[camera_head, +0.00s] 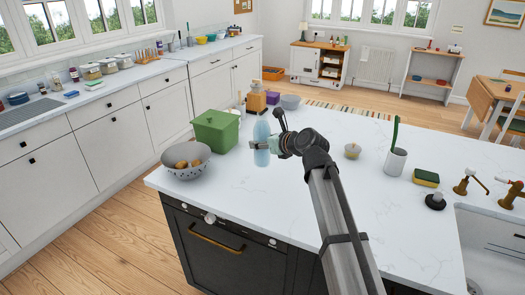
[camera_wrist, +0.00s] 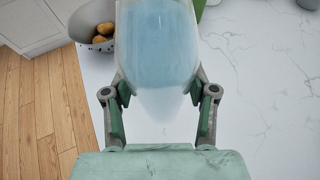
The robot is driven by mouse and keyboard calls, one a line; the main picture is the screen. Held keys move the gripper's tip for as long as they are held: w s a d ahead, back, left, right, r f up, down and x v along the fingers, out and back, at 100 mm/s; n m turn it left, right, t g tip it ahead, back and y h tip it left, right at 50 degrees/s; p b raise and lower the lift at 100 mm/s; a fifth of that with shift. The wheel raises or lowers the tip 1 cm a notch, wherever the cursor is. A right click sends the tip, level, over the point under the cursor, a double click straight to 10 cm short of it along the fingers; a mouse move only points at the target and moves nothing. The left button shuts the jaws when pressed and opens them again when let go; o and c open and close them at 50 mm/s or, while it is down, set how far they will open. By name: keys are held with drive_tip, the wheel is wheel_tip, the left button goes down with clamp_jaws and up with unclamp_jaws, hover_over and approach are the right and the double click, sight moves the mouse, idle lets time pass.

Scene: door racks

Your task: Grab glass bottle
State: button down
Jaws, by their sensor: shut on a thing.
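The glass bottle (camera_head: 262,148) is pale blue and stands upright over the white island counter, between the grey bowl and my arm. In the wrist view the bottle (camera_wrist: 157,50) fills the top middle, large and close. My gripper (camera_head: 266,145) is shut on it from the right, at about its middle. In the wrist view my gripper (camera_wrist: 157,88) has one green-padded finger on each side of the bottle. I cannot tell whether the bottle's base touches the counter.
A grey speckled bowl (camera_head: 183,172) with brownish food and a green lidded container (camera_head: 215,134) stand left of the bottle. The counter's right middle (camera_head: 345,120) is largely clear.

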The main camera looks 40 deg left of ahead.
sight(265, 119)
drive_tip(key=shift+r+b, duration=0.45)
drive_tip(key=shift+r, duration=3.45)
drive_tip(key=shift+r, duration=0.1)
